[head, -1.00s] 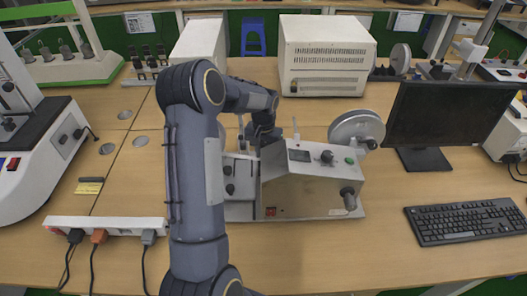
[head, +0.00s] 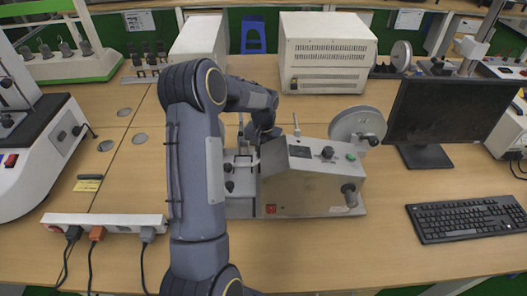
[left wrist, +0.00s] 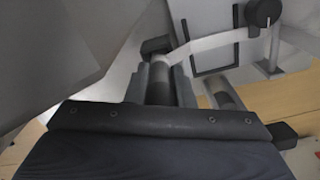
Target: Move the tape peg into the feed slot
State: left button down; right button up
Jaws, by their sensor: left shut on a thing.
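The tape machine (head: 310,190) stands mid-table, a metal box with a knob, a red switch and a large reel (head: 357,125) behind it. My left arm reaches over its left section, and in the head view the gripper tips are largely hidden behind the arm and machine. In the left wrist view my left gripper (left wrist: 164,85) is shut on the tape peg (left wrist: 159,88), a grey cylinder between the two fingers. A pale tape strip (left wrist: 212,42) runs from beside the peg toward a black knob. I cannot clearly make out the feed slot. My right gripper is not in view.
A monitor (head: 452,112) and keyboard (head: 470,219) stand to the right. A power strip (head: 105,223) with plugs lies at the left front. White instrument boxes (head: 328,52) stand behind. The table front right of my arm is clear.

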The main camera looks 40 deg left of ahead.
pick_arm(q)
jog(key=c, duration=0.6)
grip_release()
jog(key=shift+r, duration=0.1)
jog(key=shift+r+p, duration=2.25)
jog(key=shift+r, duration=1.2)
